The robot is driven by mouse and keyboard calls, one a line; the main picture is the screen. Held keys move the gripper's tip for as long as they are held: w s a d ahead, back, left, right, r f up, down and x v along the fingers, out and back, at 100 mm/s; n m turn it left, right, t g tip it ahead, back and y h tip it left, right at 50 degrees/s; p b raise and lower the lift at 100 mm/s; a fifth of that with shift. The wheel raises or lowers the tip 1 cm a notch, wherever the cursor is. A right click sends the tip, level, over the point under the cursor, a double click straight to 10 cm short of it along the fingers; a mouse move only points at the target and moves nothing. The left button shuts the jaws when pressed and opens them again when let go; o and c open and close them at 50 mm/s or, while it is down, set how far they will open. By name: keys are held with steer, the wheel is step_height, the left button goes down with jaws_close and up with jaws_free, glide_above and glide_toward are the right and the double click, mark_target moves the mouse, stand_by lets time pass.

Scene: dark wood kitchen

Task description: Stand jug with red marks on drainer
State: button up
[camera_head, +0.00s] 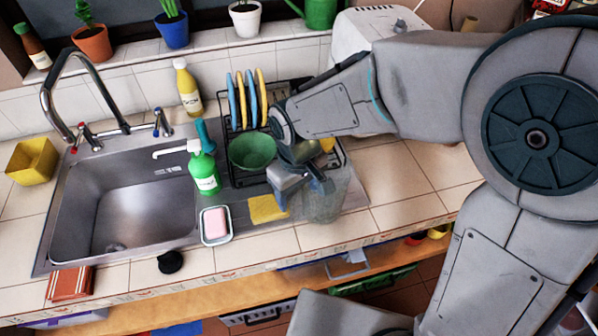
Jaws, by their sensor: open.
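A clear see-through jug (329,204) stands on the counter just in front of the drainer's right end. Its red marks cannot be made out. The black wire drainer (249,181) is behind it, right of the sink, holding blue and yellow plates (262,97) and a green bowl (252,150). My gripper (303,187) is open and points down at the jug's upper left. One finger overlaps the jug in the picture; whether it touches the jug cannot be told. My wrist hides the drainer's right part, where something yellow (327,145) shows.
A yellow sponge (268,209) lies left of the jug, and a pink soap in a dish (216,224) further left. A green spray bottle (203,170) stands by the sink (130,205). The counter right of the jug is clear. The counter's front edge is close.

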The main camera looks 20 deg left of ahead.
step_height(320, 180, up, 12)
steer(key=shift+s+f+b, duration=0.15)
steer(key=shift+f+b, duration=0.1)
steer(key=shift+b, duration=0.1)
steer(key=shift+d, duration=0.1)
steer(key=s+d+m+t, duration=0.3)
steer(key=d+m, duration=0.7)
steer(key=d, duration=1.7)
steer(key=shift+f+m, duration=0.4)
steer(key=shift+f, duration=0.05)
steer(key=shift+s, duration=0.1)
steer(key=shift+c, duration=0.4)
